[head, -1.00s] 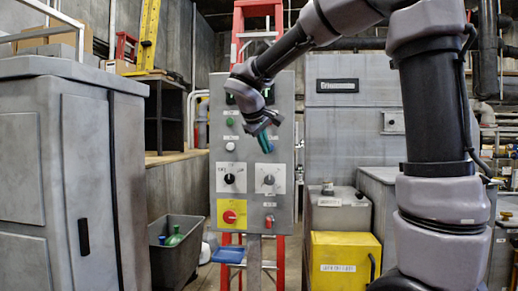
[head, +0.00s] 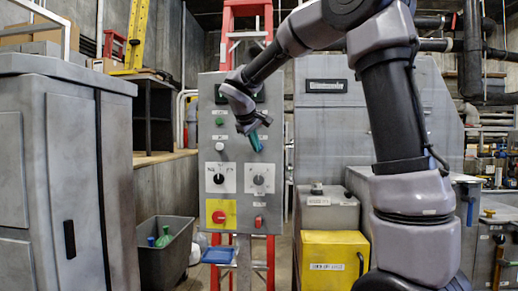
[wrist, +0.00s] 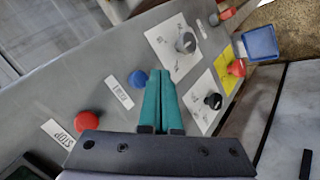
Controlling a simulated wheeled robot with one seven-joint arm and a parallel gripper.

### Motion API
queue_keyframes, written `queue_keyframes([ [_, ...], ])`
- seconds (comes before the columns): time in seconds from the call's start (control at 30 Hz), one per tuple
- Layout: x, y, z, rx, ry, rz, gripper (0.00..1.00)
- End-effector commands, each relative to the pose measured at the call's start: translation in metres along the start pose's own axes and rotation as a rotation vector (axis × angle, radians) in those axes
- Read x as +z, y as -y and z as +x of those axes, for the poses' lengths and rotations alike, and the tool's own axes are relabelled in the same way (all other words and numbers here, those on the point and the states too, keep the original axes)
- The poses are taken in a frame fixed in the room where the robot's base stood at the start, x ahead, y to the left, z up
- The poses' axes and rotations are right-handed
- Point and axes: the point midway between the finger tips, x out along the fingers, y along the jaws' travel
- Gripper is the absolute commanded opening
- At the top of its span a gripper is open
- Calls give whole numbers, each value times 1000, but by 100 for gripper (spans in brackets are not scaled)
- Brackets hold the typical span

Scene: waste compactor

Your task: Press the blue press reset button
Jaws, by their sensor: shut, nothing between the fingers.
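The blue button (wrist: 138,79) shows in the wrist view on the grey control panel, just left of my gripper's teal fingers. My gripper (wrist: 162,76) is shut and empty, with its fingers pointing toward the panel face. In the head view my gripper (head: 256,146) is in front of the right half of the panel (head: 208,150), above the right selector knob. There the fingers largely cover the blue button's area. I cannot tell whether the fingertips touch the panel.
A red stop button (wrist: 87,120) is left of the blue button in the wrist view. Two selector knobs and a red knob on a yellow plate (head: 219,215) sit lower on the panel. A grey cabinet (head: 60,170) stands left; a yellow box (head: 335,258) stands lower right.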

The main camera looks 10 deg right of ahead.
Motion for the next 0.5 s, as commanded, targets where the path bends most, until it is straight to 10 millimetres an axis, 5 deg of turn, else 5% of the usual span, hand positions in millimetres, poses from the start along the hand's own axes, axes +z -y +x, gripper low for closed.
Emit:
queue_keyframes([
  [0.5, -10, -10, 14, 0, 0, 0, 0],
])
